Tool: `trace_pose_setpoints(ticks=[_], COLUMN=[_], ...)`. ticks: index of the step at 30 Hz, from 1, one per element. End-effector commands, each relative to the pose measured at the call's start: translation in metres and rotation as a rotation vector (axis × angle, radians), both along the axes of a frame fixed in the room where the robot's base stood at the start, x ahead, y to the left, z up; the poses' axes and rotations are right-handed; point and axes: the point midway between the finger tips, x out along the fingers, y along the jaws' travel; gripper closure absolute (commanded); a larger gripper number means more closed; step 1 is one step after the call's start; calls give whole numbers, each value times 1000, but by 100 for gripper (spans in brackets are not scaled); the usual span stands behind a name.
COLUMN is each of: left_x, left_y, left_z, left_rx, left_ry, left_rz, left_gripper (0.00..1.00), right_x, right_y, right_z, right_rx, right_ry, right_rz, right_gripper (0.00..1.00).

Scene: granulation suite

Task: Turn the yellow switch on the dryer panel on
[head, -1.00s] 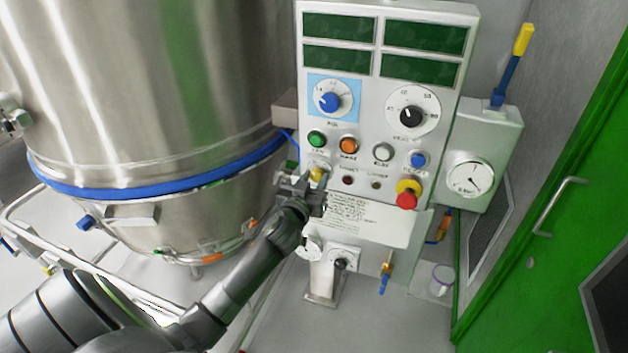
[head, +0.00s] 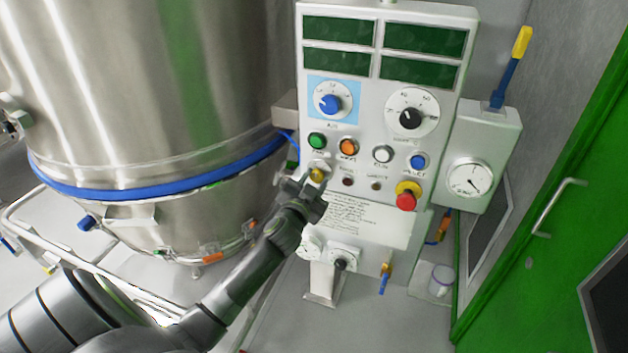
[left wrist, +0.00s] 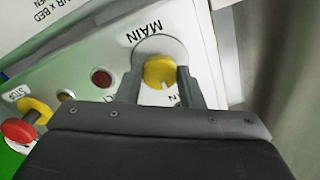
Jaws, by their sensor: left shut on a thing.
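The yellow switch (head: 317,174) sits at the lower left of the white dryer panel (head: 385,160), below the green button. In the left wrist view the yellow switch (left wrist: 160,72) is a round knob with a pale pointer mark, under a label reading MAIN. My left gripper (head: 310,184) is at the knob, its fingers (left wrist: 160,85) on either side of it and shut on it. The right gripper is not in view.
A red emergency button on a yellow base (head: 407,195) is to the right on the panel. Green (head: 316,141), orange (head: 348,146) and blue (head: 418,161) buttons are above. A large steel vessel (head: 150,100) stands close on the left. A green door (head: 560,190) is at right.

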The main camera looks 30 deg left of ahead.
Motion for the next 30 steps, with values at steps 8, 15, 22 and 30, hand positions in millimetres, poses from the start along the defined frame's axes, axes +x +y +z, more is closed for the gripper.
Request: trace_pose_setpoints(ticks=[8, 15, 22, 30], left_x=[0, 0, 0, 0], left_y=[0, 0, 0, 0], left_z=[0, 0, -1, -1], left_rx=[237, 394, 481, 516], left_ry=[59, 97, 118, 126], left_rz=[0, 0, 0, 0], left_gripper=[89, 89, 89, 89], right_x=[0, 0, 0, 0], right_y=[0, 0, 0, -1], right_z=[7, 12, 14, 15], right_rx=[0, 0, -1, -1], right_ry=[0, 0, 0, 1], right_rz=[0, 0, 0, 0], right_gripper=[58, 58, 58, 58])
